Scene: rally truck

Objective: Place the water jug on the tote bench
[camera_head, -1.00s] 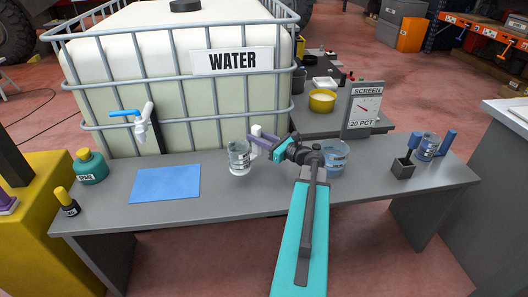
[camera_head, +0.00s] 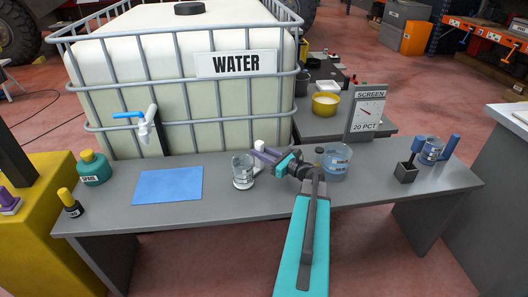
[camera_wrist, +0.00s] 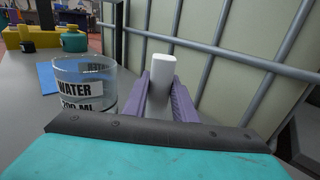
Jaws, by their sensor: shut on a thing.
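The water jug (camera_head: 243,171) is a clear cup with a "WATER" label and a white handle. It is upright over the middle of the grey tote bench (camera_head: 215,202), in front of the water tote. Its base looks at or very near the bench top; I cannot tell for certain that it touches. My gripper (camera_head: 266,155) comes from the right, its purple fingers shut on the jug's handle. In the wrist view, the white handle (camera_wrist: 161,75) stands between the fingers and the jug (camera_wrist: 85,88) is to their left.
A blue mat (camera_head: 167,185) lies left of the jug, below the tote's tap (camera_head: 142,122). A teal spare bottle (camera_head: 94,168) and a small dark bottle (camera_head: 70,203) stand at the left end.

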